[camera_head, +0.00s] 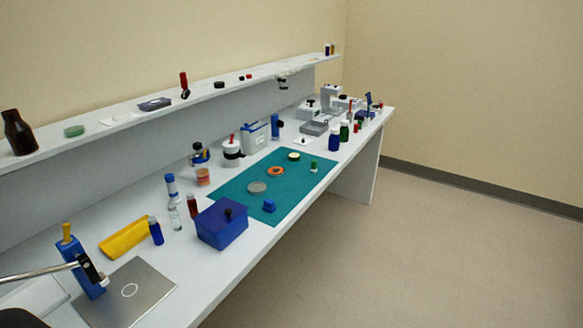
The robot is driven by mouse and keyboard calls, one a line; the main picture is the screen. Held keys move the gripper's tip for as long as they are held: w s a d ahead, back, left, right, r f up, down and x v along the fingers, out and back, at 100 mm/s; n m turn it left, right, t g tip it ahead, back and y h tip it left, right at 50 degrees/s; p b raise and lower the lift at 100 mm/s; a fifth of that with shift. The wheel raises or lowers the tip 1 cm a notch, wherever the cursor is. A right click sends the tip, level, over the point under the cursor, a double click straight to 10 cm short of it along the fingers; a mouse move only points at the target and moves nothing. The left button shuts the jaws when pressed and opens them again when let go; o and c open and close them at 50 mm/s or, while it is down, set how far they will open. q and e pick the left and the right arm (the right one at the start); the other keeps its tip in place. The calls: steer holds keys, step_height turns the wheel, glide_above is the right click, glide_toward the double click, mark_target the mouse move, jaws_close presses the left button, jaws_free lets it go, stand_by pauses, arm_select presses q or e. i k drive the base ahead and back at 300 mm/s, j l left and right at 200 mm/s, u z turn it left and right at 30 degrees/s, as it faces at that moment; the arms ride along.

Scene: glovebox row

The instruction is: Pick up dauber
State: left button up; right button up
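I cannot tell for sure which thing is the dauber. A teal mat (240,196) lies on the white bench. On it are a small green-topped piece (313,166), a small blue block (269,206), an orange ring (275,171), a grey disc (257,187) and a pale round tin (294,156). Behind the mat stands a white jar with a black band (231,155) and a red upright piece on top. Small bottles with blue and brown bodies stand left of the mat. Neither of my grippers shows in this view.
A blue box with a black knob (221,227) stands at the mat's left front. A yellow case (125,239), a metal plate (125,292) and a blue stand with a lever (82,265) are farther left. A long shelf (215,92) runs behind. The floor in front is clear.

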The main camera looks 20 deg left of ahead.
mark_target(313, 169)
steer(key=i+u, duration=0.1)
steer(key=u, duration=0.3)
steer(key=i+l+u, duration=0.15)
steer(key=u, duration=0.25)
steer(key=l+u, duration=0.15)
steer(key=u, duration=0.25)
steer(key=i+l+u, duration=0.35)
steer(key=l, duration=0.2)
steer(key=l+u, duration=0.2)
steer(key=i+l+u, duration=0.15)
steer(key=l, duration=0.35)
steer(key=l+u, duration=0.1)
steer(key=l, duration=0.4)
steer(key=i+l, duration=0.1)
steer(key=l, duration=0.35)
steer(key=i+l, duration=0.1)
steer(key=l, duration=0.4)
steer(key=i+l+u, duration=0.1)
steer(key=l, duration=0.85)
steer(key=i, duration=0.05)
